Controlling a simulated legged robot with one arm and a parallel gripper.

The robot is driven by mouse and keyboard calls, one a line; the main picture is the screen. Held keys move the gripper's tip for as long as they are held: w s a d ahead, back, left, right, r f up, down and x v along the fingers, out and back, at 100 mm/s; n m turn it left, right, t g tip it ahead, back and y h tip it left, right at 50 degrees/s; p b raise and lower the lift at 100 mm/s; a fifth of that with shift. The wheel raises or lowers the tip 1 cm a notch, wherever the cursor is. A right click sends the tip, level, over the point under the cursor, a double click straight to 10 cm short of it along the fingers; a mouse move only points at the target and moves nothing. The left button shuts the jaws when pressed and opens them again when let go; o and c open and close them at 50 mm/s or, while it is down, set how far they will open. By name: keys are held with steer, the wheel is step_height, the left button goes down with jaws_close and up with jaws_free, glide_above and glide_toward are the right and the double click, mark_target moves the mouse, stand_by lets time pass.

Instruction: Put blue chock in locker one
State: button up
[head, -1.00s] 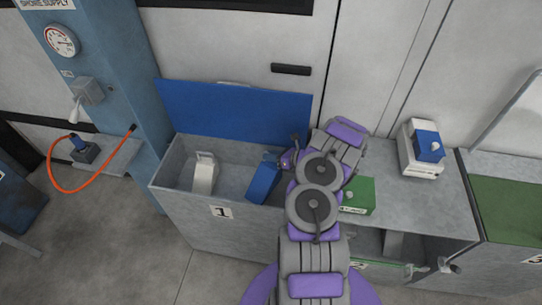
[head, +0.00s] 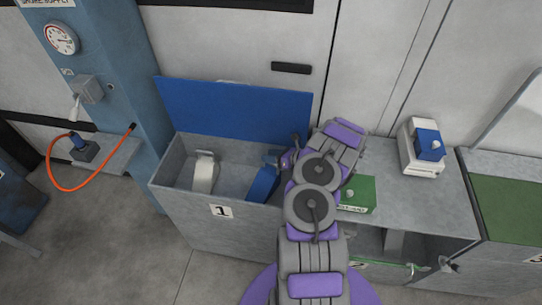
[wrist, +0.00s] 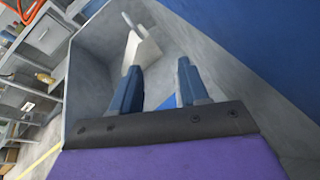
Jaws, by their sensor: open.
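Locker one (head: 185,205), a grey bin marked 1, stands open with its blue lid (head: 235,110) raised at the back. The blue chock (head: 263,182) is inside its right part, leaning, and partly hidden by my arm. My gripper (head: 287,160) is at the locker's right end, right beside the top of the chock. In the wrist view my gripper (wrist: 157,82) points into the locker with its two fingers apart. A small blue patch of the chock (wrist: 164,103) shows between them. A white chock (head: 204,172) stands in the left part, also in the wrist view (wrist: 138,47).
A green box (head: 358,194) sits on the grey counter right of the locker, partly behind my arm. A white box with a blue top (head: 422,150) stands farther right. A blue post (head: 120,90) with a gauge and an orange hose (head: 62,187) is at the left.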

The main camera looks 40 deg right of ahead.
steer(key=shift+s+f, duration=0.15)
steer(key=shift+f, duration=0.05)
